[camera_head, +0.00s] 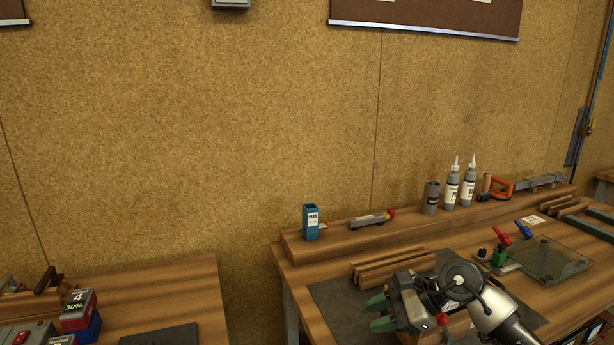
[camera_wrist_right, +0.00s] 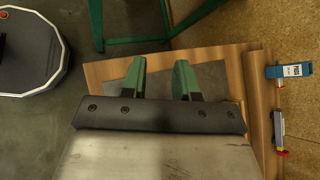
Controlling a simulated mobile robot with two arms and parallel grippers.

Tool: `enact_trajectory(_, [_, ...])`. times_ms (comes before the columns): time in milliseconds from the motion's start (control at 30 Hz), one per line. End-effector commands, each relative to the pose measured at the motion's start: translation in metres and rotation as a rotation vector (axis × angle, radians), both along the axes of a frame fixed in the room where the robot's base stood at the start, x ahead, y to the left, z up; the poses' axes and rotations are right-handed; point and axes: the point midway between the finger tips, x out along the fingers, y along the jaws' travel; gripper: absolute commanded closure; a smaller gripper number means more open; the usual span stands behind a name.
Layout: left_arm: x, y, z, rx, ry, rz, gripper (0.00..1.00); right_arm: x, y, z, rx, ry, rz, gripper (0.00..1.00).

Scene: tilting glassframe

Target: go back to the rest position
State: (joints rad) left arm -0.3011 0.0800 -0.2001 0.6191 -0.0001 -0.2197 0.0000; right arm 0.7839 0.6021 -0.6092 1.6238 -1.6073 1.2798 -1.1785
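My right gripper (camera_head: 374,314) hangs over the dark mat at the near left of the right workbench. Its two green fingers point left and stand apart, with nothing visible between them. In the right wrist view the gripper (camera_wrist_right: 160,72) also shows open and empty, with the bench top and grey mat beneath it. My left gripper is in neither view.
The right workbench (camera_head: 305,292) holds wooden strips (camera_head: 385,266), a glass plate (camera_head: 548,260), red and green clamps (camera_head: 502,236), two bottles (camera_head: 468,182) and a blue box (camera_head: 310,224). A left bench (camera_head: 199,286) stands apart across a gap.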

Motion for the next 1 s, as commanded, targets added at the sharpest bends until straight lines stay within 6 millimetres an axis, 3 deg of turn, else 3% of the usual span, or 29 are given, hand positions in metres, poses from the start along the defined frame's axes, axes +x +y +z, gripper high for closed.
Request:
enact_trajectory(33, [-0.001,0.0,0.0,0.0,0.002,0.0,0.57,-0.01,0.022,0.001,0.147,0.035,-0.031,0.7])
enact_trajectory(100, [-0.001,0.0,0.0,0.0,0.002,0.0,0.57,-0.02,0.047,0.013,0.38,0.102,-0.102,0.7])
enact_trajectory(200, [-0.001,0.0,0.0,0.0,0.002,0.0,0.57,-0.032,0.066,0.034,0.715,0.238,-0.224,0.7])
enact_trajectory(267, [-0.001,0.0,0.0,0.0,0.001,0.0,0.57,-0.036,0.067,0.046,0.909,0.337,-0.307,0.7])
enact_trajectory(400, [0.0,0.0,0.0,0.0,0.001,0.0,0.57,-0.04,0.046,0.06,1.346,0.614,-0.535,0.7])
enact_trajectory(533, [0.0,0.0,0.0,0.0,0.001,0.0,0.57,-0.043,0.009,0.046,1.72,0.908,-0.786,0.7])
enact_trajectory(667, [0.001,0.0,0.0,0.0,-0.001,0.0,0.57,-0.056,-0.032,0.005,2.054,1.211,-1.085,0.7])
enact_trajectory(767, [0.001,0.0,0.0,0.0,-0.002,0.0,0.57,-0.079,-0.059,-0.039,2.279,1.438,-1.355,0.7])
enact_trajectory(800, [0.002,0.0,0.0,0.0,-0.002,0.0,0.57,-0.093,-0.067,-0.058,-2.314,-1.495,1.448,0.7])
enact_trajectory(900, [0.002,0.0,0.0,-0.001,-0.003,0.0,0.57,-0.132,-0.08,-0.102,-1.974,-1.335,1.399,0.7])
enact_trajectory(1000, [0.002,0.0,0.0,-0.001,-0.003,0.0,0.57,-0.17,-0.084,-0.132,-1.721,-1.198,1.36,0.7])
